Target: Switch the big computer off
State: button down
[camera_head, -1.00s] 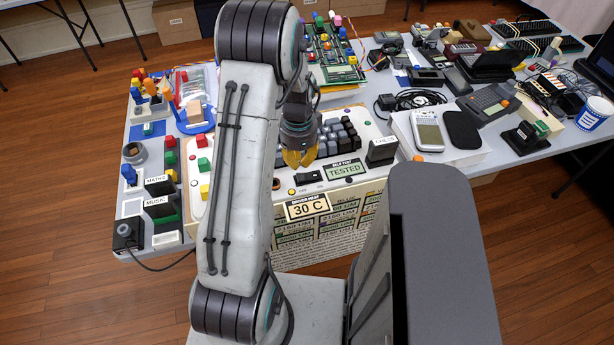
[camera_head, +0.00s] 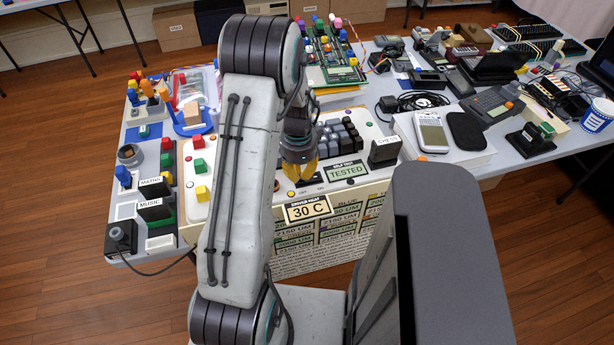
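The big computer (camera_head: 362,188) is a wide cream console on the table. Its top has a block of dark keys (camera_head: 340,137), a green "TESTED" label (camera_head: 346,170) and a black cartridge marked "CHESS" (camera_head: 384,152). A black rocker switch (camera_head: 311,183) sits on its front strip, partly covered by my gripper. My gripper (camera_head: 300,178) has yellow fingers pointing down, right at or just above the switch. Contact cannot be made out. The fingers look close together, but the gap between them is unclear. My arm hides the console's left-middle part.
Black "MATHS" (camera_head: 155,188) and "MUSIC" (camera_head: 155,210) cartridges and a joystick (camera_head: 120,236) stand at the table's left. A white calculator (camera_head: 432,134) and a black case (camera_head: 466,132) lie right of the console. A circuit board (camera_head: 335,62) is behind it.

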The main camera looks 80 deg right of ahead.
jog(key=shift+f+b, duration=0.6)
jog(key=shift+f, duration=0.05)
jog(key=shift+r, duration=0.2)
jog(key=shift+r+p, duration=1.35)
jog(key=shift+r, duration=0.5)
notch_tip(320, 180, up, 12)
jog(key=shift+f, duration=0.2)
